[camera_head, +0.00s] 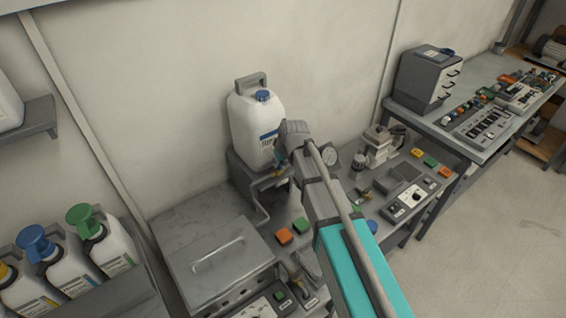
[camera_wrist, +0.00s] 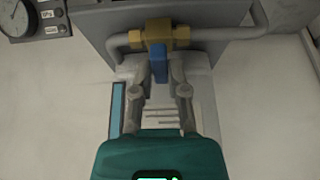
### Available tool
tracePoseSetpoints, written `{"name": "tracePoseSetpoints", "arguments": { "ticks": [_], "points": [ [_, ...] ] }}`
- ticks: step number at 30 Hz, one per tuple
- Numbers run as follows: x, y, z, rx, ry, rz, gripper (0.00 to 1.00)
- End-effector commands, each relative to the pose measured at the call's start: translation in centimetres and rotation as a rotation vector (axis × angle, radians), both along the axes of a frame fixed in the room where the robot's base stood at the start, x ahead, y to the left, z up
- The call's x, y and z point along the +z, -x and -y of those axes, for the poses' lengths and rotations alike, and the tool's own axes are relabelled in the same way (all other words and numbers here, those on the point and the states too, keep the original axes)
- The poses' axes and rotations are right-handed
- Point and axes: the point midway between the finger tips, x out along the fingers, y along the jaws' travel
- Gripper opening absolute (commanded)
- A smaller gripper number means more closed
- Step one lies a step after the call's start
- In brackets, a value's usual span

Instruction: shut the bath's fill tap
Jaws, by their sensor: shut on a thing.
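The fill tap is a brass valve (camera_wrist: 160,36) with a blue lever (camera_wrist: 160,66), set in a grey pipe in the wrist view. The lever points down in that view, across the line of the pipe. My gripper (camera_wrist: 161,76) is shut on the blue lever, one finger on each side. In the head view the brass tap (camera_head: 277,174) shows below a white jug, and my gripper (camera_head: 283,158) is largely hidden by my own wrist. The bath (camera_head: 180,262) is a grey box with a closed lid and bar handle, left of my arm.
The white jug (camera_head: 245,125) with a blue cap stands on a grey stand close behind my gripper. A round gauge (camera_head: 329,156) is just right of my wrist. Orange (camera_head: 284,236) and green buttons are on the bench. Capped bottles (camera_head: 105,240) stand at left.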

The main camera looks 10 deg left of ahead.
Motion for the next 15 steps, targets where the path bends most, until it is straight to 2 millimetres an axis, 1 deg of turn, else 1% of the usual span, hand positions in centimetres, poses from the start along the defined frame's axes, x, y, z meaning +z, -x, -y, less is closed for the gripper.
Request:
{"name": "tracePoseSetpoints", "arguments": {
  "ticks": [1,3,4,8,9,15],
  "points": [
    [0.09,-0.24,-0.38,0.000,-0.009,0.004,0.00],
    [0.09,-0.24,-0.38,0.000,-0.009,0.004,0.00],
    [0.09,-0.23,-0.37,0.000,-0.009,0.004,0.22],
    [0.07,-0.21,-0.27,0.001,-0.006,0.003,0.46],
    [0.07,-0.19,-0.23,0.001,-0.006,0.003,0.53],
    [0.04,-0.12,-0.10,0.000,-0.004,0.002,0.54]
  ]
}}
